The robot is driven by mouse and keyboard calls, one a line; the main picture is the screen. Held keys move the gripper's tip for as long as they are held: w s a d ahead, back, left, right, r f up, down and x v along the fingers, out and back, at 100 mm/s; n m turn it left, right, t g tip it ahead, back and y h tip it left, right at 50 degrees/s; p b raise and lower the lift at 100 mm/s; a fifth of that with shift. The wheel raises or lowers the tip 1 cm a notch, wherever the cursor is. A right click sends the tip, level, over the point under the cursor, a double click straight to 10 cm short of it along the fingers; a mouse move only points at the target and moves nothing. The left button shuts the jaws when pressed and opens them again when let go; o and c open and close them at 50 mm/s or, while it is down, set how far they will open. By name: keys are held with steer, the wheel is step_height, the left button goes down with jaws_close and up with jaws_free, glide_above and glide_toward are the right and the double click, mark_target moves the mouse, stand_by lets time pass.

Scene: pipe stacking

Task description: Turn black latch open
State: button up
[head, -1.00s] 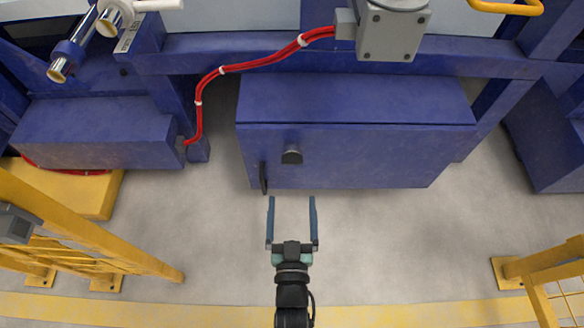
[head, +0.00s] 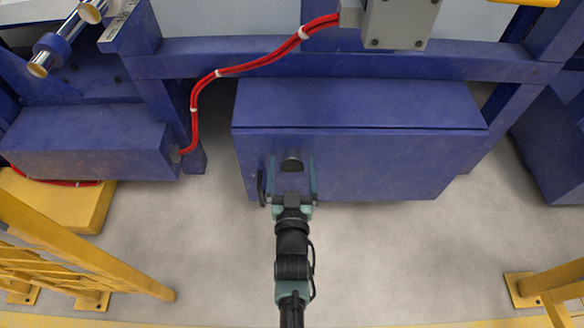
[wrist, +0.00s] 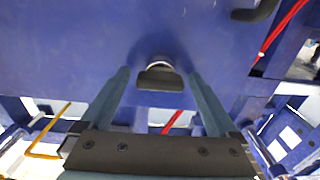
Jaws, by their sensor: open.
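The black latch (head: 291,163) sticks out from the front of a blue cabinet (head: 400,165), left of the middle of its door. In the wrist view the latch (wrist: 160,80) has a wide, flat dark grip, with its round base behind it on the door. My gripper (head: 291,158) is open in front of the door. Its two fingers lie on either side of the latch, and in the wrist view a gap shows between the latch and each finger (wrist: 159,76). Whether the fingertips touch the door is unclear.
A black door handle (head: 261,187) stands just left of my gripper; it also shows at the wrist view's top right (wrist: 256,10). Red cables (head: 255,65) run above the cabinet. Yellow railings (head: 75,255) stand on the left and right. The floor before the cabinet is clear.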

steer(key=c, duration=1.4)
steer(key=shift+m, duration=0.3)
steer(key=m, duration=0.4)
steer(key=shift+d, duration=0.1)
steer(key=m, duration=0.5)
steer(key=shift+p, duration=0.4)
steer(key=m, duration=0.4)
steer(key=shift+d+f, duration=0.1)
steer(key=shift+m+p, duration=0.3)
steer(key=shift+m, duration=1.8)
